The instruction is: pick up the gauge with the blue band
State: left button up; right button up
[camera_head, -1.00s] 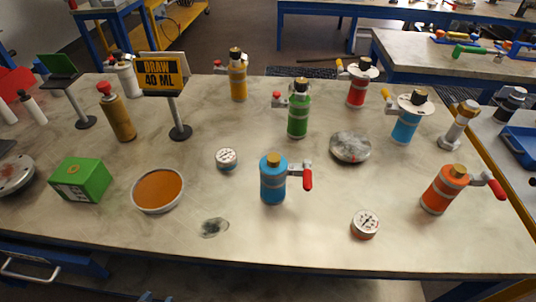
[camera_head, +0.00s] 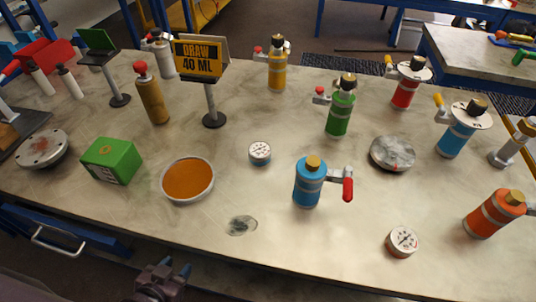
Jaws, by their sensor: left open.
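The gauge with the blue band (camera_head: 260,153) is a small round dial with a white face and a bluish lower rim. It lies face up on the table, left of the blue vessel. A second gauge (camera_head: 402,242) with an orange-red rim lies near the front edge on the right. My left gripper (camera_head: 168,270) is open and empty at the bottom of the view, in front of the table's front edge. It is well apart from both gauges. My right gripper is not in view.
Near the blue-banded gauge are the blue vessel (camera_head: 308,184) with its red handle, the orange dish (camera_head: 187,180) and the DRAW 40 ML sign (camera_head: 199,58). A green box (camera_head: 111,160) stands left.

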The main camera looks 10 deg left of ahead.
aim_at(262, 156)
jog(key=j, duration=1.05)
jog(key=k+j+u, duration=0.1)
jog(key=j, duration=1)
